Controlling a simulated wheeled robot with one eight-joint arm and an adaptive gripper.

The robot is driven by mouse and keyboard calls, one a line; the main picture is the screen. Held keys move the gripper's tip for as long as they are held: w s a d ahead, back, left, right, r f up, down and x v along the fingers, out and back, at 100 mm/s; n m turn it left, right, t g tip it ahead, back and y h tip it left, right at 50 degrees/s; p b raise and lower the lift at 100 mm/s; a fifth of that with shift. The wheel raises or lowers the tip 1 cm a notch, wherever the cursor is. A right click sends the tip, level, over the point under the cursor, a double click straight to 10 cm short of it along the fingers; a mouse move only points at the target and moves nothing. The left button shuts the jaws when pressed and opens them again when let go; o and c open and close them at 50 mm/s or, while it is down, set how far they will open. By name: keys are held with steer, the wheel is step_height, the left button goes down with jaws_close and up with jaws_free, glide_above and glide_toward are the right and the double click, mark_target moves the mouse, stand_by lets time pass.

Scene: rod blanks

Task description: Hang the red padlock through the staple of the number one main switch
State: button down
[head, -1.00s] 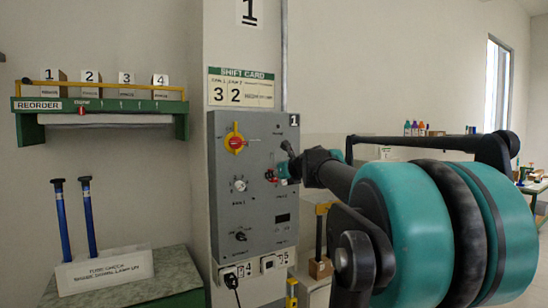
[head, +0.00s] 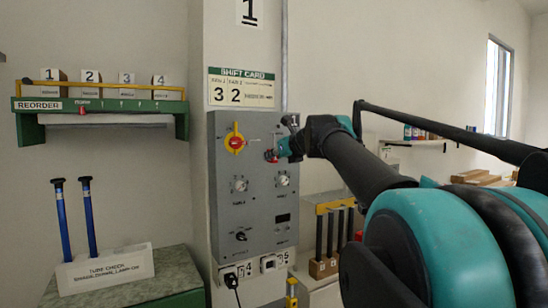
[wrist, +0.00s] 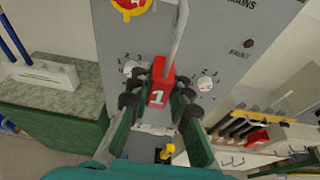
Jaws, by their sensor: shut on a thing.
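The red padlock (wrist: 157,93), marked 1, is between the dark fingertips of my gripper (wrist: 158,105) in the wrist view. Its long grey shackle points up and away, toward the panel. In the head view my gripper (head: 279,152) is in front of the grey panel (head: 222,190), with a bit of the red padlock (head: 270,156) showing. The main switch (head: 235,142) has a red knob on a yellow plate, left of the padlock. In the wrist view the switch (wrist: 130,5) is cut off at the top edge. I cannot make out its staple.
Two selector knobs sit below, left (head: 240,185) and right (head: 283,181). A green shelf (head: 100,104) with numbered boxes is at left, above a bench (head: 125,285) with two blue tubes. A rack (head: 333,235) stands right of the panel.

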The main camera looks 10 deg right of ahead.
mark_target(252, 159)
steer(key=shift+w+a, duration=0.7)
steer(key=shift+w, duration=1.4)
steer(key=shift+w+a, duration=0.7)
steer(key=shift+w, duration=1.45)
steer(key=shift+w+a, duration=0.7)
steer(key=shift+w, duration=1.4)
steer(key=shift+f, duration=1)
steer(key=c, duration=1.3)
jaws_free()
steer(key=shift+s, duration=0.1)
